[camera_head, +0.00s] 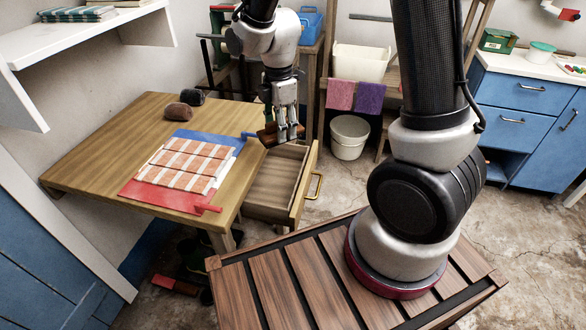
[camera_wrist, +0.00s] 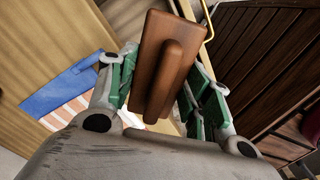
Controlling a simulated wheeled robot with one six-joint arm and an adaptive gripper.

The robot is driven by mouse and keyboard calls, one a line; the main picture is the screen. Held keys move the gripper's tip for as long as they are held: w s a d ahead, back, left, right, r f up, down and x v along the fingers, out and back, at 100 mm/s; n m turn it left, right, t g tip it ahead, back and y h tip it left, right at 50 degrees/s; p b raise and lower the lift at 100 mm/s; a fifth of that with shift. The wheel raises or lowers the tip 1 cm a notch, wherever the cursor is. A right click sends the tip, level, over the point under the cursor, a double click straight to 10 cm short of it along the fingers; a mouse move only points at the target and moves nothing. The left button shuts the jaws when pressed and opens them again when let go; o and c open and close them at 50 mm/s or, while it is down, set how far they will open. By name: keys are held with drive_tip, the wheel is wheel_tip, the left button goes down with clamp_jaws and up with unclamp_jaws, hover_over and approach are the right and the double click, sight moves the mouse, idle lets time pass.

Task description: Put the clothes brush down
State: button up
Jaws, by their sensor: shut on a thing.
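My gripper (camera_head: 284,120) is shut on the brown clothes brush (camera_wrist: 165,65). In the wrist view the brush has a flat wooden back with a raised handle, held between the green-padded fingers. In the head view the brush (camera_head: 267,135) hangs at the table's right edge, by the open drawer (camera_head: 275,182). In this view the drawer looks empty where its floor shows. Whether the brush touches the table or drawer cannot be told.
The wooden table (camera_head: 90,150) bears a red-and-blue board (camera_head: 155,192) with a checked cloth (camera_head: 188,165) and two dark lumps (camera_head: 179,111) at the back. Bare tabletop lies left of the board. A white bucket (camera_head: 349,135) stands behind the drawer. A shelf (camera_head: 80,35) overhangs the left.

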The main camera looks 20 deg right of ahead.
wheel_tip(320, 180, down, 8)
idle(0.4)
drive_tip(key=shift+a+f, duration=0.1)
drive_tip(key=shift+f, duration=0.05)
drive_tip(key=shift+f, duration=0.4)
drive_tip(key=o, duration=1.1)
drive_tip(key=shift+c, duration=0.2)
drive_tip(key=shift+w+r, duration=0.1)
drive_tip(key=shift+r, duration=0.05)
